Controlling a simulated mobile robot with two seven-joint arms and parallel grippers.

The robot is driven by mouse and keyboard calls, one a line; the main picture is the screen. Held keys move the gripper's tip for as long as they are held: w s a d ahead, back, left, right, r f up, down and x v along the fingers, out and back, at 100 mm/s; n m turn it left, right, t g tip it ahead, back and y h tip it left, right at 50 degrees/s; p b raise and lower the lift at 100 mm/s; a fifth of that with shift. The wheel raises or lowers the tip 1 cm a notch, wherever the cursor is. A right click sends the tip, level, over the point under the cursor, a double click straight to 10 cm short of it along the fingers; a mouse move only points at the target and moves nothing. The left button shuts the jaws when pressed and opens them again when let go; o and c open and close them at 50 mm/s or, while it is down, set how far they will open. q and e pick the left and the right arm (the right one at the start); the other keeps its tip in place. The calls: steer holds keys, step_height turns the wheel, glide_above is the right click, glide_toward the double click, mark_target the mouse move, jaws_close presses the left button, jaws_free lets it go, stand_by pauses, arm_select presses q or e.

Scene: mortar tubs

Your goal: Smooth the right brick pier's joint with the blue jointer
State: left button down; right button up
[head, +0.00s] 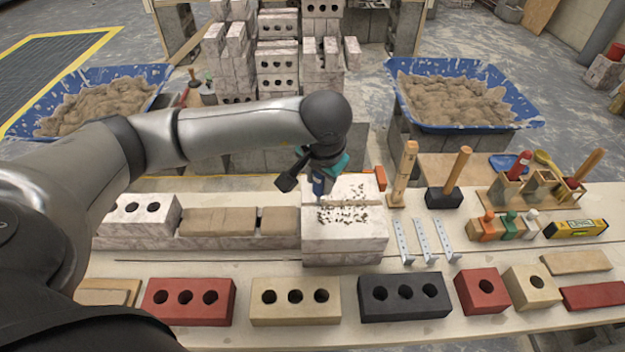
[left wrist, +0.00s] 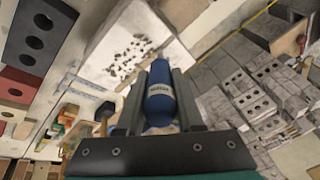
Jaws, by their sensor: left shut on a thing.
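The blue jointer (head: 318,184) is in my left gripper (head: 318,165), which is shut on its handle. The handle also shows in the left wrist view (left wrist: 160,95) between the two fingers. The right brick pier (head: 345,248) is a whitish brick stack at the middle of the bench, with dark mortar specks and a thin tan joint line across it. It also shows in the left wrist view (left wrist: 105,45). The jointer points down over the pier's left part; I cannot tell whether its tip touches. My right gripper is not in view.
Left of the pier runs a low course with tan bricks (head: 217,222) and a white holed brick (head: 140,212). A row of loose bricks (head: 295,300) lies in front. Metal strips (head: 423,240), a mallet (head: 447,190) and a tool holder (head: 520,190) stand right. Blue mortar tubs (head: 460,125) are behind.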

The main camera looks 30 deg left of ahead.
arm_select(q)
steer(key=shift+w+d+b, duration=2.95)
steer(key=shift+w+d, duration=0.95)
steer(key=shift+d, duration=2.3)
step_height(320, 180, up, 6)
steer(key=s+a+p, duration=0.1)
steer(key=a+p, duration=0.1)
steer(key=p, duration=0.3)
steer(key=shift+s+a, duration=0.2)
steer(key=shift+s, duration=0.15)
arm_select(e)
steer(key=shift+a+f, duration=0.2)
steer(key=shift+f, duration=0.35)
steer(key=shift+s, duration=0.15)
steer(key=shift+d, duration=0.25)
